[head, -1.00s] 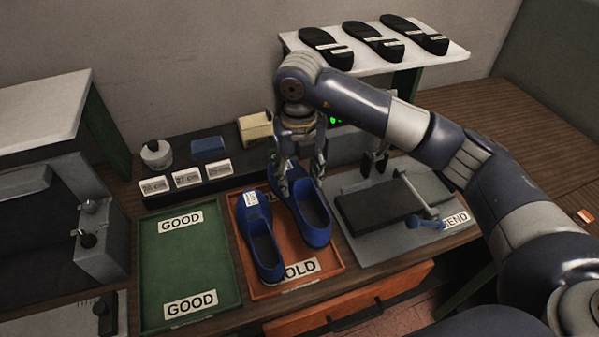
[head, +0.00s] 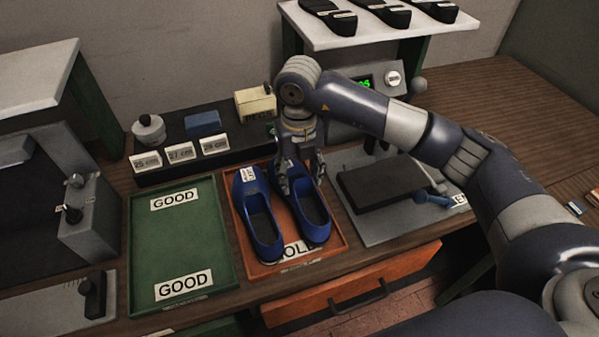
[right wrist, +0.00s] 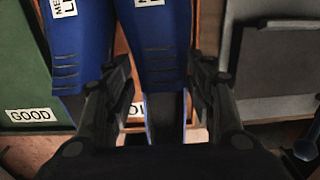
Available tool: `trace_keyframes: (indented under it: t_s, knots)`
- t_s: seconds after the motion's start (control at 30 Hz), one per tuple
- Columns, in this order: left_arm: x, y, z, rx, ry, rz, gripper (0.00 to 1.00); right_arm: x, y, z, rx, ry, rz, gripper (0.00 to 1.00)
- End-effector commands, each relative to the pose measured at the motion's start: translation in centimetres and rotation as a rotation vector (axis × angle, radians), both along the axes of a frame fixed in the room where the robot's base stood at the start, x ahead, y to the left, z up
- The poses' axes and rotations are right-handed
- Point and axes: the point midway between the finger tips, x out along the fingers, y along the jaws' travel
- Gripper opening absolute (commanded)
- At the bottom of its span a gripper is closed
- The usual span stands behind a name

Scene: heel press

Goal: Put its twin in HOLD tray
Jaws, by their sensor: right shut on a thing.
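Two blue shoes are at the orange HOLD tray (head: 336,243), side by side with their openings toward the front. The left shoe (head: 262,228) has a white label near its toe and sits in the tray. My right gripper (head: 302,187) is shut on the right shoe (head: 313,213), with a finger on either side of it. In the right wrist view this shoe (right wrist: 162,45) runs between the fingers (right wrist: 160,100), and the other shoe (right wrist: 66,65) is just to its left. The held shoe is over or on the tray floor; contact is hard to tell. My left gripper is out of view.
The green GOOD tray (head: 182,245) at left is empty. A grey plate with a dark block (head: 385,184) and a blue-handled tool (head: 432,197) is at right. A black size rack (head: 165,160) stands behind, and a white shelf (head: 380,30) holds black soles.

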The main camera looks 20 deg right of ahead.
Motion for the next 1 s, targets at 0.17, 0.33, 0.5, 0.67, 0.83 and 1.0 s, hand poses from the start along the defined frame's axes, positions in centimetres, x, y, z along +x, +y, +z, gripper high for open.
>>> trace_keyframes:
  t_s: [0.17,0.33,0.5,0.67,0.83,1.0]
  knots:
    - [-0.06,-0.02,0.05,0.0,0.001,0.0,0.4,0.05,0.01,0.15,0.001,-0.002,0.0,0.0]
    - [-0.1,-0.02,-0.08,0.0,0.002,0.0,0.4,0.05,0.01,0.02,0.001,-0.002,0.0,0.0]
    - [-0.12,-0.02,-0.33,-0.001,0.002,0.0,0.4,0.05,0.01,-0.25,0.001,-0.002,0.0,0.0]
    - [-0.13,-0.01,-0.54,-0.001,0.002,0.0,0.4,0.05,0.01,-0.48,0.001,-0.002,0.0,0.0]
    - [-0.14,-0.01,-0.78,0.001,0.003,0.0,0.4,0.05,0.02,-0.73,0.001,-0.002,0.0,0.0]
    - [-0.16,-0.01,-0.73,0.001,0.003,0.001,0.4,0.05,0.02,-0.69,0.001,-0.002,0.0,0.0]
